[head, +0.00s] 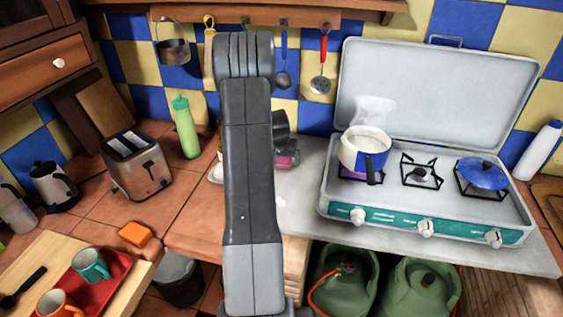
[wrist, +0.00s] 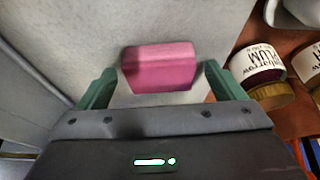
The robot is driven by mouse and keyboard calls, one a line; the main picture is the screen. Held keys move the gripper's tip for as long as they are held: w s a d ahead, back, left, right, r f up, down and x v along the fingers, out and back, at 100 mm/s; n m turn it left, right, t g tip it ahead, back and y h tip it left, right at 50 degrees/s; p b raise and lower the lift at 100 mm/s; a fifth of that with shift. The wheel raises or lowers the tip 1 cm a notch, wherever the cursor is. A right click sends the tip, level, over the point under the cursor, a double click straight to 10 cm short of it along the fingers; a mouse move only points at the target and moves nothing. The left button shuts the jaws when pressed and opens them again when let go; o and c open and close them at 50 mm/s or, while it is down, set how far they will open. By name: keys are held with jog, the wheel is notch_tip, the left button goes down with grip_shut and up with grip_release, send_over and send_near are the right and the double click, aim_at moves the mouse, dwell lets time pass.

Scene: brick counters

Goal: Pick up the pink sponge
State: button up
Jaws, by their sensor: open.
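The pink sponge (wrist: 160,68) lies on a grey surface in the wrist view, a small block with a lighter pink upper face. My gripper (wrist: 159,72) is open and empty, its two green fingers apart, one to the left and one to the right of the sponge. The sponge shows between and slightly beyond the fingertips; I cannot tell how far above it they are. In the head view, a bit of the pink sponge (head: 288,160) shows just right of my arm. My arm hides most of the area around it.
Jam jars with plum labels (wrist: 262,72) stand close to the right finger in the wrist view. In the head view, the gas stove (head: 420,215) with a white and blue pot (head: 363,150) stands to the right. A green bottle (head: 186,128) and toaster (head: 136,168) stand to the left.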

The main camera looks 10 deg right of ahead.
aim_at(281, 159)
jog(key=c, duration=1.1)
jog(key=shift+o, duration=0.2)
notch_tip(281, 159, up, 10)
jog(key=b, duration=0.1)
jog(key=shift+b, duration=0.4)
